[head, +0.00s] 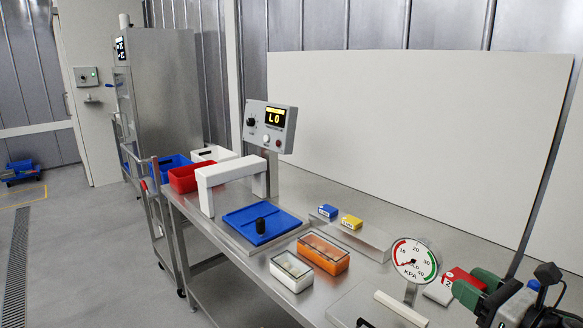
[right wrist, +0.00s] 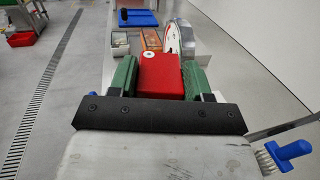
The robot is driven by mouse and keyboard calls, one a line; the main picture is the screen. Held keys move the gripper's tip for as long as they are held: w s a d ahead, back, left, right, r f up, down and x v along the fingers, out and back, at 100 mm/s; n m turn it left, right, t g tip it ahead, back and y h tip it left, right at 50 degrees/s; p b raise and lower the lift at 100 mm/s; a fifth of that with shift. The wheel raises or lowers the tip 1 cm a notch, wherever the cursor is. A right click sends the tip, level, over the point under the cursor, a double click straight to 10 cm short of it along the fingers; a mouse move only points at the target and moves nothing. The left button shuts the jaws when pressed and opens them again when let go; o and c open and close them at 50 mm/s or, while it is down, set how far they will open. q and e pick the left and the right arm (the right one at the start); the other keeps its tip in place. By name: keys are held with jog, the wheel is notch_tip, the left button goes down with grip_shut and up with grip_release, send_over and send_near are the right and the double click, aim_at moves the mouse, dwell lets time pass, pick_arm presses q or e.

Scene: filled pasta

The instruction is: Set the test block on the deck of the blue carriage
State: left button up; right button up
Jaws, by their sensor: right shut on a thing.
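The blue carriage (head: 276,221) is a flat blue deck with a black knob (head: 261,225) on it. It lies on a steel base beside a white arch, mid-bench, and shows far off in the right wrist view (right wrist: 146,20). My right gripper (head: 470,286) is at the right edge of the head view, shut on a red block (right wrist: 160,75) with white on its face. My left gripper is not in view.
A round gauge (head: 415,261) stands between the right gripper and the carriage. An orange box (head: 323,262) and a white box (head: 291,281) lie in front. Blue (head: 328,210) and yellow (head: 351,222) blocks sit behind. The white arch (head: 208,182) and display post (head: 270,128) rise near the carriage.

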jog(key=s+a+f+m+t+h, duration=0.1)
jog(key=s+a+f+m+h, duration=0.1)
jog(key=a+f, duration=0.3)
jog(key=s+a+f+m+t+h, duration=0.1)
jog(key=s+a+f+m+h, duration=0.2)
jog(key=a, duration=0.7)
jog(key=shift+f+h, duration=1.05)
jog(key=shift+h, duration=0.15)
